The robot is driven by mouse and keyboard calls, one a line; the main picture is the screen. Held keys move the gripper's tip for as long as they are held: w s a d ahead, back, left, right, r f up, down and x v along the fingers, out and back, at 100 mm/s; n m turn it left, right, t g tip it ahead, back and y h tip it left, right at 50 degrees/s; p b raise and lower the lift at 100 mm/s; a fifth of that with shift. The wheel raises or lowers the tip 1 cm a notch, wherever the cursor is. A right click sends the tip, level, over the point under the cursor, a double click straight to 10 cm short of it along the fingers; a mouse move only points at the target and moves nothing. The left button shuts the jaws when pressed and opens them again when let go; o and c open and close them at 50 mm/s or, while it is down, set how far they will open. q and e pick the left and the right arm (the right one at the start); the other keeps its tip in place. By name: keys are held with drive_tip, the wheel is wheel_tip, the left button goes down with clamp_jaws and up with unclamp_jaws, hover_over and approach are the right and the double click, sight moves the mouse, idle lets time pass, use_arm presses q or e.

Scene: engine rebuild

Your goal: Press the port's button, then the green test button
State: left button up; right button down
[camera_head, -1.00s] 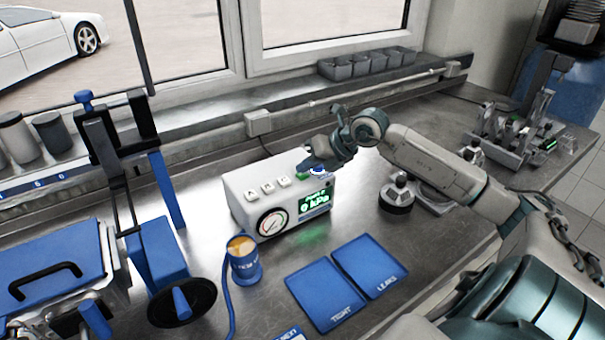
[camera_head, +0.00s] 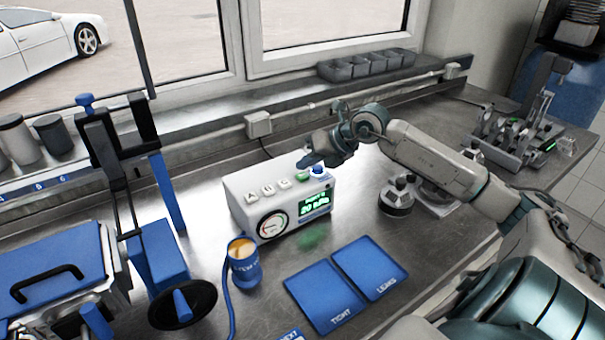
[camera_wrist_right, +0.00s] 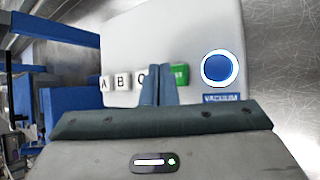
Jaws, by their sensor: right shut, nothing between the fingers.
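The white tester box (camera_head: 243,214) stands on the bench with a round gauge (camera_head: 272,225) and a lit display (camera_head: 314,204) that seems to read 20 kPa. On its top are keys A (camera_head: 251,197), B and C, the green button (camera_head: 302,178) and a blue VACUUM button (camera_head: 318,171). In the right wrist view the blue button (camera_wrist_right: 219,68) is right of the green button (camera_wrist_right: 180,75). My right gripper (camera_head: 304,163) is shut and empty, above the back of the box; its fingertips (camera_wrist_right: 160,72) appear between C and the green button, partly covering C. Contact is not visible.
Two blue trays, TIGHT (camera_head: 325,297) and LEAKS (camera_head: 370,267), lie in front of the box. A blue cylinder with a hose (camera_head: 244,267) stands at front left. A blue lever press (camera_head: 163,262) is at left, a black-topped part (camera_head: 397,195) at right.

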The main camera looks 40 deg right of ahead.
sight(307, 176)
drive_tip(key=shift+r+p, duration=1.2)
drive_tip(key=shift+r, duration=1.35)
